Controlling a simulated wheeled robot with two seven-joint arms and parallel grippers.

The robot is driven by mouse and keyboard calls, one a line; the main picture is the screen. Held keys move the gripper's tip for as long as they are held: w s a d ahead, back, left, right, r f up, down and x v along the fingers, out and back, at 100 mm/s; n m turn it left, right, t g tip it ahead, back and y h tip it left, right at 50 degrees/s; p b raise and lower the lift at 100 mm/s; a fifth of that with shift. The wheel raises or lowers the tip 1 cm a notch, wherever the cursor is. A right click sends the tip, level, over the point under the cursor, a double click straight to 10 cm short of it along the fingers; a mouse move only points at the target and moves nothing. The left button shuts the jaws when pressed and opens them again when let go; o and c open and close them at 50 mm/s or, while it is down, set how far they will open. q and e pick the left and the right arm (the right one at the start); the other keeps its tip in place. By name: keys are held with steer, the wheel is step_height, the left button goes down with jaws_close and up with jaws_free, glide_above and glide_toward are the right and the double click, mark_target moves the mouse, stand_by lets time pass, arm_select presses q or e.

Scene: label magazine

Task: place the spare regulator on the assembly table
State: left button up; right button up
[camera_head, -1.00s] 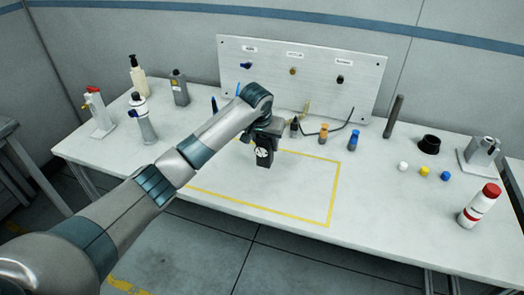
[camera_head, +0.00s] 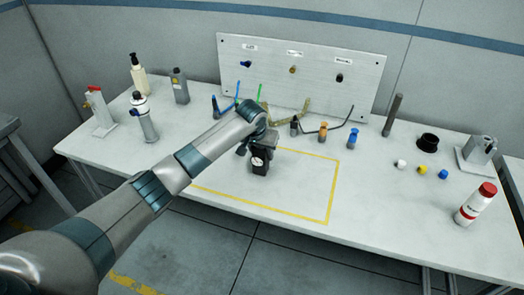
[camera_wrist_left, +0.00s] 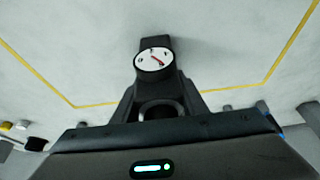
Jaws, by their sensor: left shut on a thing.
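The regulator is a dark block with a round white gauge dial (camera_head: 259,163). My left gripper (camera_head: 264,147) is shut on it, over the area outlined in yellow on the white assembly table (camera_head: 210,238). In the left wrist view the dial (camera_wrist_left: 155,62) faces the camera, with a red needle and the dark body around it, between the fingers. The regulator looks upright and low over the table; I cannot tell whether its base touches. The fingers are partly hidden in the head view. My right gripper is not in view.
Behind the gripper stand several small coloured fittings, including an orange one (camera_head: 323,132) and a blue one (camera_head: 352,138), before an upright panel (camera_head: 300,75). Bottles stand at the left; a red-capped bottle (camera_head: 477,203) is at the right. The outlined area's right part is clear.

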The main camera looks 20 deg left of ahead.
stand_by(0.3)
arm_select(q)
steer(key=o, duration=1.4)
steer(key=shift+f, duration=0.1)
steer(key=shift+c, duration=0.2)
steer(key=b+v, duration=0.2)
steer(key=v, duration=1)
